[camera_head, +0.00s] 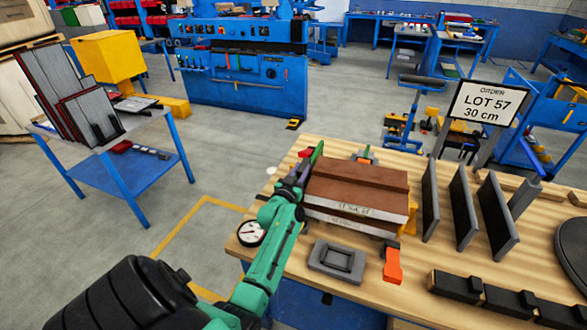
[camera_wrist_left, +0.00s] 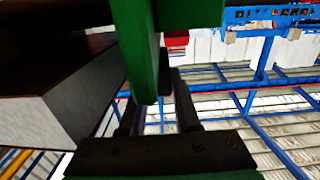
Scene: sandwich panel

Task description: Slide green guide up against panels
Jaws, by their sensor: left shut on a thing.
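The panels (camera_head: 360,190) lie stacked on the wooden table, with brown tops and pale edges. The green guide (camera_head: 317,153) stands at the left end of the stack, partly hidden by my gripper. My left gripper (camera_head: 300,172) is shut on the guide, beside the stack's left side. In the left wrist view the green guide (camera_wrist_left: 138,48) stands upright at the dark fingers (camera_wrist_left: 158,110). A panel's pale edge (camera_wrist_left: 45,115) is just left of it there; whether they touch is unclear. My right gripper is not in view.
On the wooden table (camera_head: 285,265) are a dial gauge (camera_head: 251,233), a grey tray (camera_head: 337,261) and an orange piece (camera_head: 393,266).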

